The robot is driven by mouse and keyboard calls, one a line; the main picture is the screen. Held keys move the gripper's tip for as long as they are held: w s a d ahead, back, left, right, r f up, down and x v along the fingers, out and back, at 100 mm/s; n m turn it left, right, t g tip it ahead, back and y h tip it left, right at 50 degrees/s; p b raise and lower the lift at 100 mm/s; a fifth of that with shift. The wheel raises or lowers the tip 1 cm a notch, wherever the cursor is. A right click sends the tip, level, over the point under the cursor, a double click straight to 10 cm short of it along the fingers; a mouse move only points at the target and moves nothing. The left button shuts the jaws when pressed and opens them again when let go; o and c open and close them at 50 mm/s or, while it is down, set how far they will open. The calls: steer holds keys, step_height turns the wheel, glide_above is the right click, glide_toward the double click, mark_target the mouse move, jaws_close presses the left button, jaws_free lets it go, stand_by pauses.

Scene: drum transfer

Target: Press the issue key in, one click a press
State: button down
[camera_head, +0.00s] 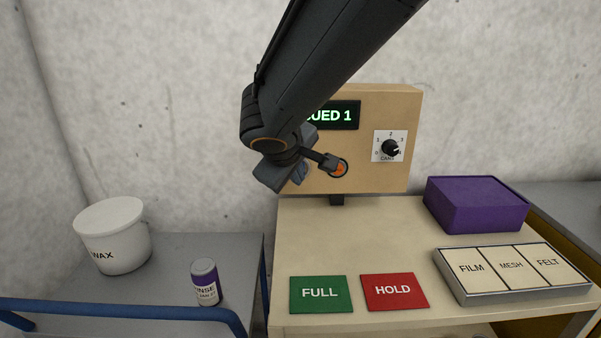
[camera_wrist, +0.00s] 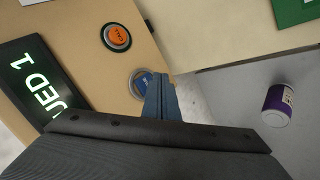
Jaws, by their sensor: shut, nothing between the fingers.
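The tan console (camera_head: 375,105) carries a dark display (camera_head: 340,115) with green text ending in "UED 1"; its start is hidden behind my arm. An orange round key (camera_head: 341,170) sits below the display, partly covered by my wrist parts. In the wrist view the orange key (camera_wrist: 117,37) is clear, its lettering too small to read. A blue round key (camera_wrist: 136,87) shows beside my gripper (camera_wrist: 159,80), partly hidden by the fingers. My gripper is shut and empty, its tips over the edge of the blue key. I cannot tell whether they touch it.
A cans dial (camera_head: 391,148) is right of the display. The counter holds a green FULL pad (camera_head: 320,307), red HOLD pad (camera_head: 394,305), purple box (camera_head: 477,204) and labelled tray (camera_head: 470,291). A wax tub (camera_head: 122,250) and purple can (camera_head: 204,283) stand on the left cart.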

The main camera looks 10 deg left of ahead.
steer(key=shift+s+d+b, duration=0.25)
steer(key=shift+s+d, duration=0.05)
steer(key=shift+s, duration=0.8)
steer(key=shift+s+d+b, duration=0.25)
steer(key=shift+s, duration=0.8)
